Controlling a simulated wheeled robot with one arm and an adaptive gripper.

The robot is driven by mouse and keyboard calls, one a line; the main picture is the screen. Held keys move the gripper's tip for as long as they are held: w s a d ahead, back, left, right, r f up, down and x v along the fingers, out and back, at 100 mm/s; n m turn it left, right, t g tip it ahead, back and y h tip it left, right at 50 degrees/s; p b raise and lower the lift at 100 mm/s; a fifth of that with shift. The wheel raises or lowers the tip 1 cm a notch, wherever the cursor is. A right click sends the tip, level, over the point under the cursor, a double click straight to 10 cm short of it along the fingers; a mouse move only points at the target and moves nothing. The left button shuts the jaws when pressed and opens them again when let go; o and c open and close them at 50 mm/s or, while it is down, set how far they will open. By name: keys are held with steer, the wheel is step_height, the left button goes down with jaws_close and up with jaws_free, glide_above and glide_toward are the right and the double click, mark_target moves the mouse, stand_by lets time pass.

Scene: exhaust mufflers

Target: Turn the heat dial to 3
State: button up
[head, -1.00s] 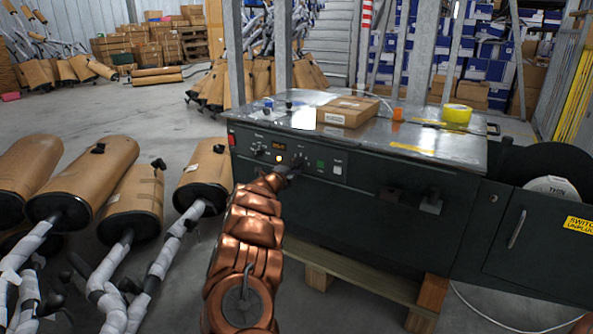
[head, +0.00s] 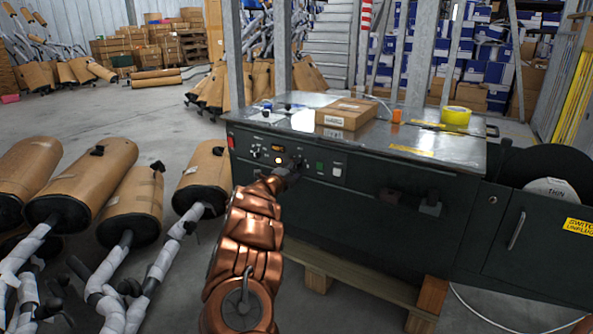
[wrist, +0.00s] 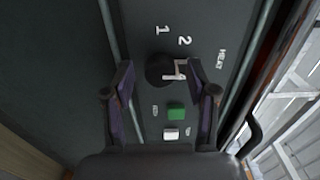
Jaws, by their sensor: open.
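The heat dial (wrist: 159,69) is a round black knob on the dark panel in the wrist view. The numbers 1 and 2 and the word HEAT are printed around it. A white mark lies at the dial's right edge; I cannot tell whether it is a pointer or a part-covered number. My gripper (wrist: 160,78) is open, with one finger on each side of the dial and gaps between. In the head view my gripper (head: 286,174) is just below and in front of the dial (head: 299,160).
A green button (wrist: 176,111) and a white button (wrist: 171,133) sit near the dial. The machine's metal top (head: 380,145) carries a cardboard box (head: 346,113) and yellow tape (head: 456,115). Wrapped mufflers (head: 133,200) lie on the floor to the left.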

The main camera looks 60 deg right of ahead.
steer(key=a, duration=1.2)
steer(key=shift+s, duration=0.25)
stand_by(0.4)
